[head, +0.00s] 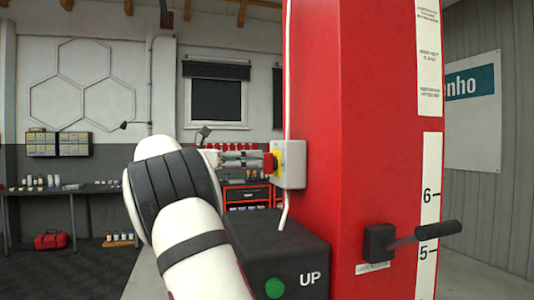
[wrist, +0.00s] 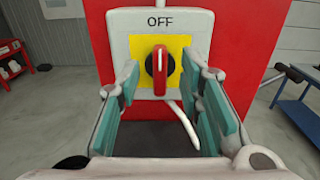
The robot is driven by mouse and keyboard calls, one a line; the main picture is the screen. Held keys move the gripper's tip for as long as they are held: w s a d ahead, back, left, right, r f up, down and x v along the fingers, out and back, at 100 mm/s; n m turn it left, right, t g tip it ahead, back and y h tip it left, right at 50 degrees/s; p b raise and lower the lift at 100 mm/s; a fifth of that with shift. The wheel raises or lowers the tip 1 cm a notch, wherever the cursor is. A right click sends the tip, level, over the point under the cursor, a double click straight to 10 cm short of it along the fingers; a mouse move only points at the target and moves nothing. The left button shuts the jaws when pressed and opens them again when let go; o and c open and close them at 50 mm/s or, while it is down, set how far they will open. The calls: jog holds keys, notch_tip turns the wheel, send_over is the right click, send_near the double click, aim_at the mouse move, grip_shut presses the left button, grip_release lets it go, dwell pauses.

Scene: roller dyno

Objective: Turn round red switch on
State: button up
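The round red switch (wrist: 159,72) sits on a yellow plate (wrist: 178,48) on a light grey box, with "OFF" printed above it. Its red handle stands upright. In the head view the switch (head: 269,163) shows at the left side of the grey box (head: 293,165), which is fixed to the red column. My gripper (wrist: 162,88) is open, with one teal-padded finger on each side of the switch. Gaps show between the pads and the handle. In the head view my gripper (head: 240,159) reaches toward the switch from the left, and my white arm hides part of the background.
The red column (head: 350,120) carries a black lever (head: 425,236) at lower right. A black box (head: 290,262) marked "UP" with a green button (head: 275,288) is below the switch. A red tool cabinet (head: 246,194) and a workbench (head: 70,190) stand behind.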

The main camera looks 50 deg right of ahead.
aim_at(270, 164)
jog(key=shift+p+x, duration=0.45)
jog(key=shift+x, duration=1.45)
grip_shut()
